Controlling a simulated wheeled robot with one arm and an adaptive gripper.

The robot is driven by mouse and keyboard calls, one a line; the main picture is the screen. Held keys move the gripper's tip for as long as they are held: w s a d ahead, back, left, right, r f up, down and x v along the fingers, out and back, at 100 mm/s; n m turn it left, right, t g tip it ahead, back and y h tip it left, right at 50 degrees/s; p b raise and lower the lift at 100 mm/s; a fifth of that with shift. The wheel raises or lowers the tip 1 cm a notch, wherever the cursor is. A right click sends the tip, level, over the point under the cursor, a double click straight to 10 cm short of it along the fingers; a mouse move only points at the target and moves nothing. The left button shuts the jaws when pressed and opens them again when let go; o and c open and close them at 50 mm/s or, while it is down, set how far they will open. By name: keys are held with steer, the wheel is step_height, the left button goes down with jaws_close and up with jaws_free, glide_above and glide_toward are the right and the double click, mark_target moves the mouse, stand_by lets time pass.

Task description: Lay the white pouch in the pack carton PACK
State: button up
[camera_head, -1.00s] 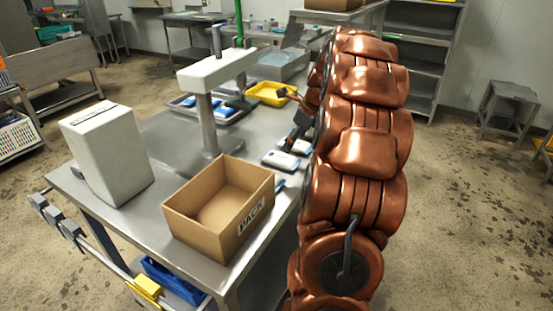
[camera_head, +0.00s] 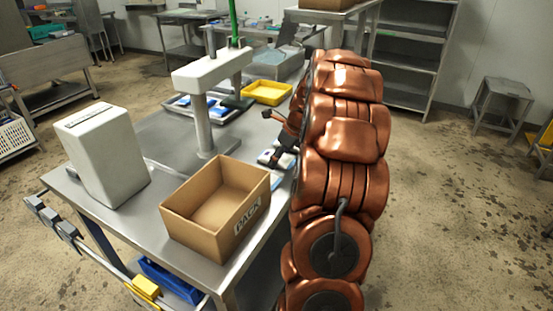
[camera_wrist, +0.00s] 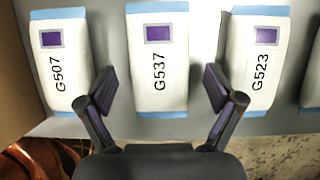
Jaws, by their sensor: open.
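The wrist view shows white pouches with blue ends and a purple square: G507 (camera_wrist: 60,62), G537 (camera_wrist: 157,60) and G523 (camera_wrist: 256,62), side by side on the metal table. My gripper (camera_wrist: 160,88) is open, with one finger on each side of pouch G537 and nothing gripped. I cannot tell its height above the pouch. In the head view my gripper (camera_head: 282,152) is over the pouches behind the carton, and my arm hides part of them. The open brown carton marked PACK (camera_head: 237,222) stands near the table's front corner. Its visible interior looks empty.
A brown wall (camera_wrist: 10,75) borders the wrist view's left edge. A white box (camera_head: 105,160) stands left of the carton, and a grey post with a white head (camera_head: 203,120) behind it. A yellow tray (camera_head: 267,92) lies further back.

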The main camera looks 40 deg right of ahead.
steer(key=shift+c, duration=0.2)
steer(key=c, duration=1.4)
